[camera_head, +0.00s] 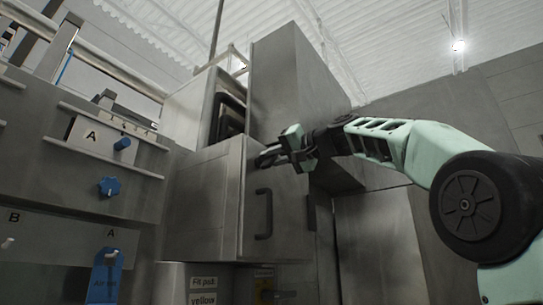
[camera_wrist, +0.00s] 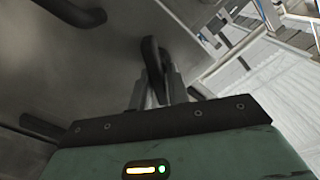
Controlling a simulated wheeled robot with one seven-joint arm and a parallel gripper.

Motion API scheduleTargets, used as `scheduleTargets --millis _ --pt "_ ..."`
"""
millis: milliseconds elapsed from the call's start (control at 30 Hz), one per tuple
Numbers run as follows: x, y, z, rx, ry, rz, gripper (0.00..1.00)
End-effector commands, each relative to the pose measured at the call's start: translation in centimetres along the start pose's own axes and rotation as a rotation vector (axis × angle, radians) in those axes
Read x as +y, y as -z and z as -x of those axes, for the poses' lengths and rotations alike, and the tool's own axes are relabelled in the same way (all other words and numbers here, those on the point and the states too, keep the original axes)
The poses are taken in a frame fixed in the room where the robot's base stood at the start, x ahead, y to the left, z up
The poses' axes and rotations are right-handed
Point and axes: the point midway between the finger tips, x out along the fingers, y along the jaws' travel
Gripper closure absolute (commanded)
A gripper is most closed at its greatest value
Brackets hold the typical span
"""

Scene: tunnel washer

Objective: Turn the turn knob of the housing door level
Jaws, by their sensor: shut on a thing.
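The housing door (camera_head: 287,222) is a grey metal panel in the middle of the head view, with a black bar handle (camera_head: 263,213) on its face. My gripper (camera_head: 266,159) is at the door's upper part, above that handle. In the wrist view my gripper (camera_wrist: 157,88) has its two fingers closed on a black, bent turn knob (camera_wrist: 152,58), one finger on each side of it. The knob's upper end stands out beyond the fingers, tilted slightly in this view. Its lower part is hidden between the fingers, and in the head view my gripper mostly covers it.
A tall grey cabinet (camera_head: 300,85) rises behind the door. At left is a control panel with blue knobs (camera_head: 109,187) and a label A. Another dark handle (camera_wrist: 75,12) shows at the wrist view's top left. Open space lies to the right, below my arm.

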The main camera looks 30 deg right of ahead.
Motion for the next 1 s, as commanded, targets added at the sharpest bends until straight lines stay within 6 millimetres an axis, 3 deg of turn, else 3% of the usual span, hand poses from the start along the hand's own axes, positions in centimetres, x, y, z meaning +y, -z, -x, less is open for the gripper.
scheduleTargets --millis 600,1000 --pt "0.53 -0.03 0.03 0.002 0.0 -0.58 1.0" --pt "0.77 -0.25 0.06 0.002 0.0 -0.846 1.0"
